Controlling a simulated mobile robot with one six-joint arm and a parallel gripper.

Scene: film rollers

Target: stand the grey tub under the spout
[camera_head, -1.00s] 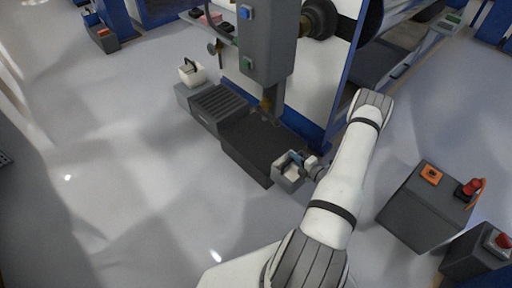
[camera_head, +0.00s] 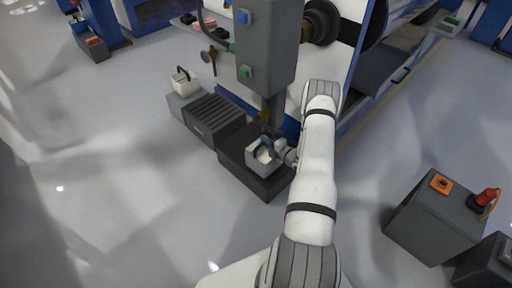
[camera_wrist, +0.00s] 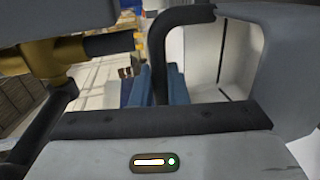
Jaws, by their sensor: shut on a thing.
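The grey tub (camera_head: 262,162), with a pale inside and a dark handle, is held at my gripper (camera_head: 267,145) in the head view. It is over the right part of the dark platform, just below and in front of the brass spout (camera_head: 266,114). I cannot tell whether its base touches the platform. In the wrist view the tub's grey wall (camera_wrist: 288,45) is at the right, with its black handle (camera_wrist: 160,60) by the blue fingers (camera_wrist: 177,88). The brass spout (camera_wrist: 45,57) with its dark end is at the left, close to the handle.
The dark platform (camera_head: 238,165) has bare surface left of the tub. A ribbed grate (camera_head: 212,115) and a cream tub (camera_head: 186,82) on a grey block stand further left. The grey column (camera_head: 266,50) hangs above.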

